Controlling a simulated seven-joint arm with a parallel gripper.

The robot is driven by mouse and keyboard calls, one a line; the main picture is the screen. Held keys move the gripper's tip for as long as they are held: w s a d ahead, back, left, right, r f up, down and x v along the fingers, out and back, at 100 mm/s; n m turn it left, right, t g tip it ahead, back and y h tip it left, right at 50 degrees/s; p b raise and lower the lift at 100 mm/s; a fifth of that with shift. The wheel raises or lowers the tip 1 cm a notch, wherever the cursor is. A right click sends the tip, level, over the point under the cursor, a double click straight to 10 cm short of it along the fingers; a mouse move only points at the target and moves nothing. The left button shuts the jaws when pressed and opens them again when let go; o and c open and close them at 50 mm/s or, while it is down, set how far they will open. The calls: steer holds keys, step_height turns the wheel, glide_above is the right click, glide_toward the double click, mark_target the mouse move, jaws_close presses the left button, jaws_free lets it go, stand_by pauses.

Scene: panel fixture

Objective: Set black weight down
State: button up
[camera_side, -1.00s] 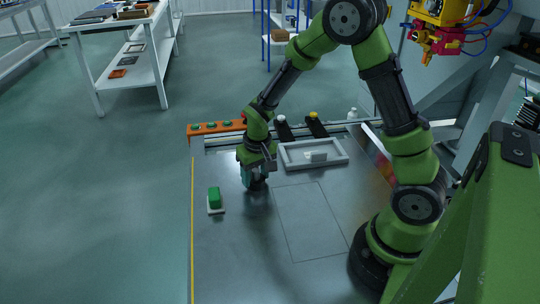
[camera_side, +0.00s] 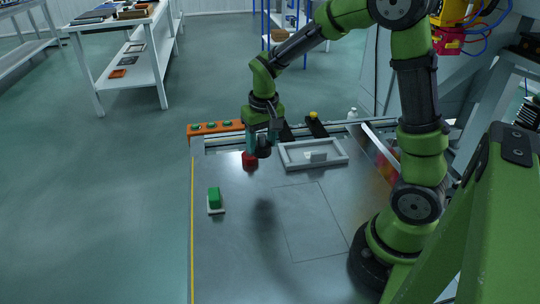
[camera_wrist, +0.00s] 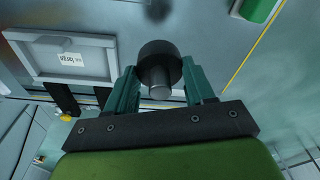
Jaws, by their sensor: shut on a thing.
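The black weight (camera_side: 264,152) is a dark, round piece held below my gripper (camera_side: 263,143), above the panel's far part in the side view. In the wrist view the black weight (camera_wrist: 160,60) is a wide disc with a grey stem, between the two teal fingers of my gripper (camera_wrist: 160,90). The fingers are shut on it. It appears clear of the metal panel (camera_side: 235,250), with a dark shadow on the panel nearer the camera.
A red piece (camera_side: 249,160) stands just left of the weight. A grey tray (camera_side: 290,165) with a white block lies to the right. A green block (camera_side: 214,195) on a white pad is at the left. An outlined rectangle (camera_side: 310,220) on the panel is clear.

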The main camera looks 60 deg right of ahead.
steer(key=s+d+m, duration=0.3)
steer(key=d+m, duration=0.1)
steer(key=d, duration=0.7)
steer(key=m, duration=0.4)
glide_toward(314, 144)
steer(key=shift+g+h, duration=0.3)
steer(key=a, duration=0.1)
steer(key=a+f, duration=0.1)
steer(key=a, duration=0.2)
steer(key=shift+s+f, duration=0.35)
steer(key=shift+n, duration=0.3)
steer(key=shift+f, duration=2.2)
steer(key=shift+f, duration=0.1)
steer(key=o, duration=1.4)
steer(key=shift+f, duration=0.1)
